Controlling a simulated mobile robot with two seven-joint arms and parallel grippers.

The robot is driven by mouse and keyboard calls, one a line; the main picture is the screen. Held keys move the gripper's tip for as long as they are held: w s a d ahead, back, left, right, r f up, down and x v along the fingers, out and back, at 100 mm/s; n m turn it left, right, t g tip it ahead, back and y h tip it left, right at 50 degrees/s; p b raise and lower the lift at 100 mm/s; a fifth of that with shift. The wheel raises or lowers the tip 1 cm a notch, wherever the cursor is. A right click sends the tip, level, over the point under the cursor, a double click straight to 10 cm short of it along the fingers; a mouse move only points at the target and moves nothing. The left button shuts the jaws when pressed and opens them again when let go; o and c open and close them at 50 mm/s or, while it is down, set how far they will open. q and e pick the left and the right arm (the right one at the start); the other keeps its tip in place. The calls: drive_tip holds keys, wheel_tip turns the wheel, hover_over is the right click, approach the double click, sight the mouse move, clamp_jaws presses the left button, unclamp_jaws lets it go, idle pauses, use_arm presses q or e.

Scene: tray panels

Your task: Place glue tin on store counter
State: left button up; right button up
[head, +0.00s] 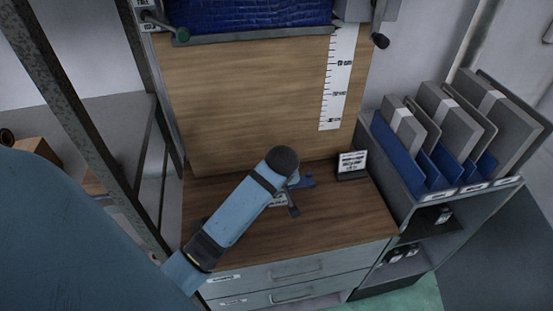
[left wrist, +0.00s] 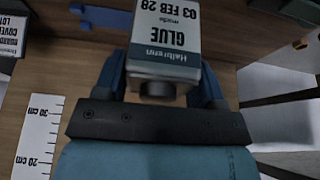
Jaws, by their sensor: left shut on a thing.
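The glue tin (left wrist: 168,28), a box-like can with a pale and dark label reading GLUE and a dark round cap, sits between the blue fingers of my left gripper (left wrist: 162,78) in the left wrist view. The gripper is shut on it. In the head view my left arm reaches over the wooden store counter (head: 345,215), and the wrist mostly hides the gripper and tin; a bit of pale label (head: 279,201) shows beside it. I cannot tell whether the tin touches the counter. My right gripper is not in view.
A small sign (head: 352,163) stands at the counter's back right. A ruler strip (head: 338,80) marks the wooden back panel. A grey file rack (head: 410,185) stands at right, a metal post (head: 75,120) at left. The counter's front right is clear.

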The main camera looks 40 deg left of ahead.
use_arm(q)
drive_tip(key=shift+f, duration=0.85)
wheel_tip(320, 180, down, 4)
drive_tip(key=shift+f+p, duration=0.1)
drive_tip(key=shift+p, duration=0.2)
drive_tip(key=shift+f, duration=0.1)
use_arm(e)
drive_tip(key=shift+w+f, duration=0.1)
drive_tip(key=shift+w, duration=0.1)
use_arm(q)
drive_tip(key=shift+f, duration=0.15)
drive_tip(key=o, duration=1.1)
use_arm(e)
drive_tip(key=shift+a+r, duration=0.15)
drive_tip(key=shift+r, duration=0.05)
